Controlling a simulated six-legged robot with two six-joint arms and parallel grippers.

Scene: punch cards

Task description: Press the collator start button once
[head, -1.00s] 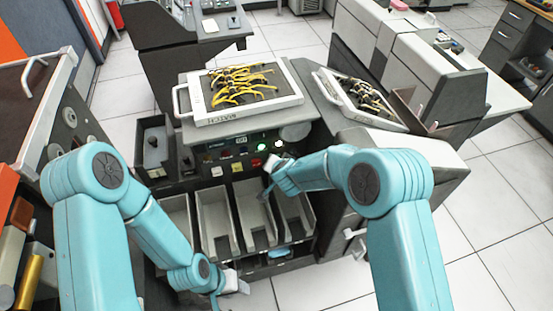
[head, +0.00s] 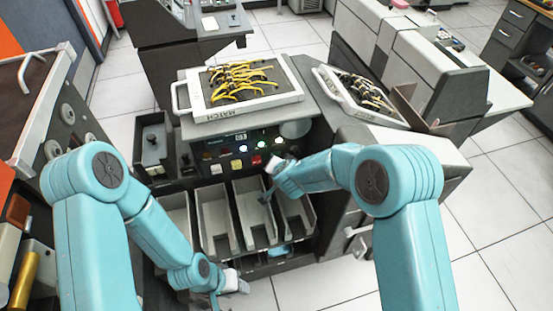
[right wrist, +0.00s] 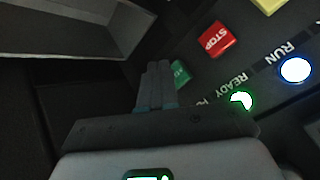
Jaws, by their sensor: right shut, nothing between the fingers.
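The collator's control panel shows in the head view below the wire-filled tray. Its green button (right wrist: 181,73), likely the start button, shows beside and partly behind my right gripper (right wrist: 158,68) in the right wrist view. That gripper is shut and empty, its fingertips close to the button; I cannot tell whether they touch. In the head view my right gripper (head: 270,168) is at the panel's lower right and hides the green button. The red STOP button (right wrist: 215,40) is next to it. My left gripper (head: 236,284) hangs low, away from the panel; its fingers are unclear.
A lit READY lamp (right wrist: 240,100) and a lit RUN lamp (right wrist: 295,70) sit near the buttons. A yellow button (head: 237,165) is left of the red one. Open card bins (head: 215,220) lie below the panel. The wire-filled tray (head: 210,116) sits above it.

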